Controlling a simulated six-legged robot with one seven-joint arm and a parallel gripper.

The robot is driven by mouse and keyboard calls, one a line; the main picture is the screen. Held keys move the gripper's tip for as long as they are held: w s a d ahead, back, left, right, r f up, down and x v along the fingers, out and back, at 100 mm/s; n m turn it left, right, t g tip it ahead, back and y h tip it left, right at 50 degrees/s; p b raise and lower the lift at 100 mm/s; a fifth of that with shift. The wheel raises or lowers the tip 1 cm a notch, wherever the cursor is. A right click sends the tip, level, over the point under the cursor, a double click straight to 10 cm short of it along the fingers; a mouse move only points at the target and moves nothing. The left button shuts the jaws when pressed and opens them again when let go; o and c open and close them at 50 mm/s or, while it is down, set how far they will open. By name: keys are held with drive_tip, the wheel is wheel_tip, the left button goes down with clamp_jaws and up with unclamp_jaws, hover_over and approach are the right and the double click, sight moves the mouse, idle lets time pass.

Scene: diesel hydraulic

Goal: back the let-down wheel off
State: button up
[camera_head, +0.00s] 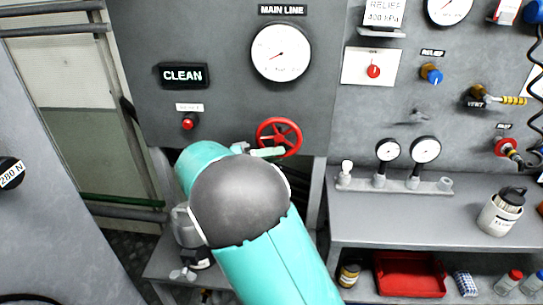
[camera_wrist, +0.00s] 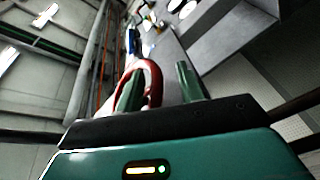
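My gripper (camera_head: 266,152) is at the wheel's lower left in the head view, mostly hidden behind my arm. In the wrist view, my gripper (camera_wrist: 160,84) has its two green fingers spread apart. The red wheel rim (camera_wrist: 154,80) passes between them, with the left finger overlapping the ring's opening. A gap shows between the rim and the right finger. I cannot tell whether the left finger touches the rim.
A red button (camera_head: 188,122) and a CLEAN sign (camera_head: 183,75) are on the panel left of the wheel. Two small gauges (camera_head: 425,149) stand on the grey bench (camera_head: 400,215) at right. A red tray (camera_head: 410,274) is on the lower shelf.

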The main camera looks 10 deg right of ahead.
drive_tip(key=shift+s+r, duration=0.15)
drive_tip(key=shift+s, duration=0.05)
drive_tip(key=shift+a, duration=0.1)
drive_tip(key=a, duration=1.3)
drive_tip(key=shift+a+f, duration=0.3)
drive_tip(key=shift+f, duration=0.05)
